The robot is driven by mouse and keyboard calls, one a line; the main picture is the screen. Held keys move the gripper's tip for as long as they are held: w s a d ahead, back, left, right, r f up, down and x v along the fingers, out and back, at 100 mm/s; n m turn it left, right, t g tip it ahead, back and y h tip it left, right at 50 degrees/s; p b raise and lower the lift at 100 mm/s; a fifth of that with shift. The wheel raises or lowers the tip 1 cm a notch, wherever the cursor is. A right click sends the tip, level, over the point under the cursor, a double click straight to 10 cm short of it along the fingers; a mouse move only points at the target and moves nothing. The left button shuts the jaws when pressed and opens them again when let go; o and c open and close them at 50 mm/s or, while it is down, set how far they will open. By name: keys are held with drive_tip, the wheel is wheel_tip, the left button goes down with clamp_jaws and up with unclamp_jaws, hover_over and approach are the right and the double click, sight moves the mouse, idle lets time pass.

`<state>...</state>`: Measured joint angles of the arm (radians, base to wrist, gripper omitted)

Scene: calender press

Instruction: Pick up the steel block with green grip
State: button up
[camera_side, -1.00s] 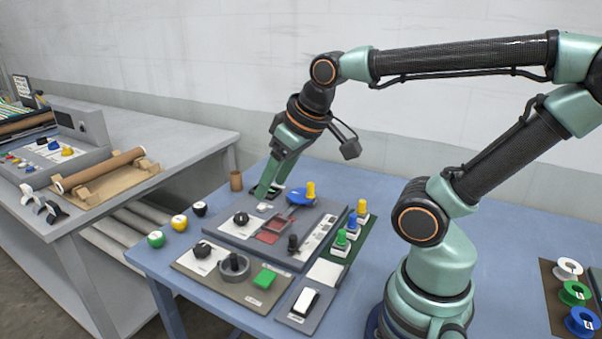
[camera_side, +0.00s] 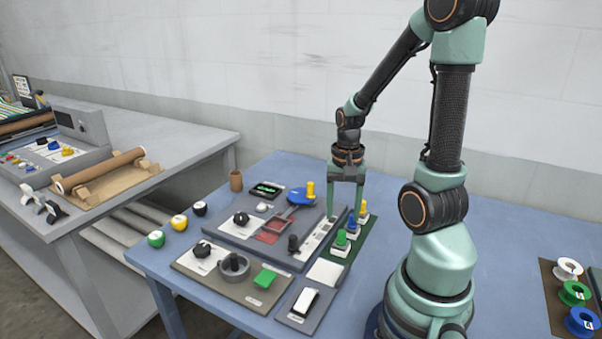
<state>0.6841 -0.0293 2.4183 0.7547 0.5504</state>
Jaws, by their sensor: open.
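The steel block with the green grip (camera_side: 340,243) stands on a dark green mat (camera_side: 360,248), nearest the camera in a short row of similar blocks. The block with the blue grip (camera_side: 351,227) stands just behind it, and the block with the yellow grip (camera_side: 363,212) is at the far end. My gripper (camera_side: 344,213) is open and points down, its two fingers apart with nothing between them. It is above or behind the row, near the blue and yellow grips. Its exact height over the blocks is hard to tell.
A grey panel (camera_side: 225,226) with knobs and a blue round part with a yellow handle (camera_side: 310,190) lies left of the mat. Coloured spools (camera_side: 575,293) sit far right.

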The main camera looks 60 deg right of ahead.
sight(342, 231)
drive_tip(key=shift+d+f, duration=0.2)
drive_tip(key=shift+f, duration=1.65)
drive_tip(key=shift+d+f, duration=0.15)
drive_tip(key=shift+f, duration=1.7)
clamp_jaws()
